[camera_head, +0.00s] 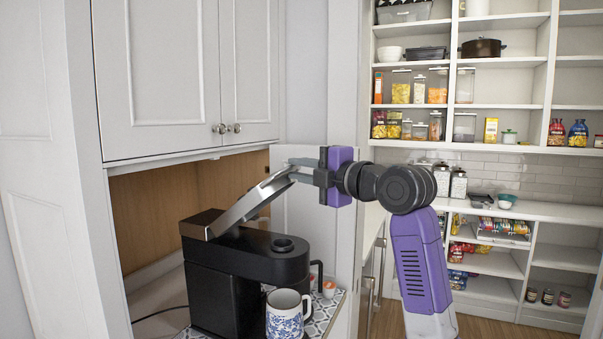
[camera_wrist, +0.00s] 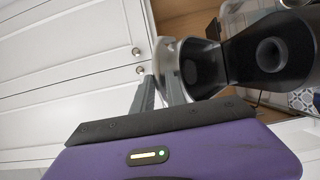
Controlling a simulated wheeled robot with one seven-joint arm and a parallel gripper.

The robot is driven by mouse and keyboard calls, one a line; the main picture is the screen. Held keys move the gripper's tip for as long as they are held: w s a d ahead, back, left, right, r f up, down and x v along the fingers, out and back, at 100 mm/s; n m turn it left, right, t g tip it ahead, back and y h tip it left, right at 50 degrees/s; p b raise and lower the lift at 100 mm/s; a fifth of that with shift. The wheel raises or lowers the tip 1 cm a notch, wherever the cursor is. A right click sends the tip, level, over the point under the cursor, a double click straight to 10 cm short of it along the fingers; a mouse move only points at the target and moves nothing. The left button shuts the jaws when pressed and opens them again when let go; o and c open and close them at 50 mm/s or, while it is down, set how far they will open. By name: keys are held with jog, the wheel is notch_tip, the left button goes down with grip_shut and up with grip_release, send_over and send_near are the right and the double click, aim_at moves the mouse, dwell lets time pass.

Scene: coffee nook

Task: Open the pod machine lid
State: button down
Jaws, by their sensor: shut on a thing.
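The black pod machine (camera_head: 240,270) stands in the nook under the upper cabinet. Its silver lid (camera_head: 240,208) is raised and tilted, hinged at the left, with its free end up to the right. The opening on top of the machine shows. My gripper (camera_head: 292,168) is shut on the lid's raised free end. In the wrist view, my gripper's fingers (camera_wrist: 162,82) reach the lid's pale edge (camera_wrist: 171,62), partly hiding it; the machine's dark body (camera_wrist: 265,50) lies beyond.
A blue-and-white mug (camera_head: 286,317) stands at the machine's front on a patterned tray (camera_head: 322,312). The white upper cabinet (camera_head: 185,70) hangs close above the lid. Pantry shelves (camera_head: 505,105) with jars and packets stand at the right.

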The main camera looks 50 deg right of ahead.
jog(key=shift+r, duration=0.1)
jog(key=c, duration=1.5)
grip_release()
jog(key=shift+s, duration=0.15)
jog(key=s+b, duration=0.1)
jog(key=s, duration=0.3)
jog(key=s+b, duration=0.1)
jog(key=s, duration=0.2)
jog(key=shift+s+a, duration=0.2)
jog(key=shift+s, duration=0.15)
